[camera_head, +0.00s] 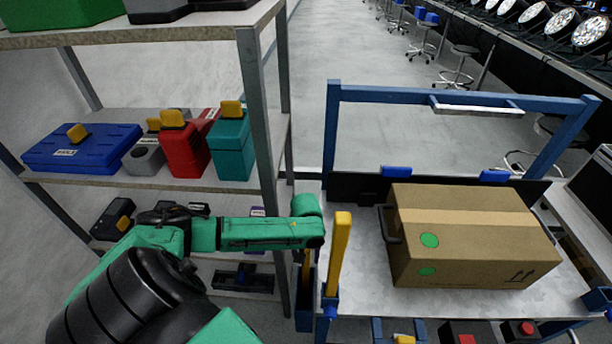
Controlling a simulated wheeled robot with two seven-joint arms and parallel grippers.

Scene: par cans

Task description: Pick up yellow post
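A yellow post (339,254) stands upright at the left edge of the blue-framed cart (350,320), its foot in a blue bracket (329,309). A second, narrower yellow piece (306,266) shows just left of it, partly hidden by my green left arm, above a dark blue holder. My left arm passes in front of the shelf, its green joint close to the left of the post. My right gripper is out of view.
A cardboard box (470,240) sits on the cart top, right of the post. The grey shelf (265,110) at left holds a blue case (85,150), a red container (183,148) and a teal container (231,146). Open floor (350,50) lies beyond the cart.

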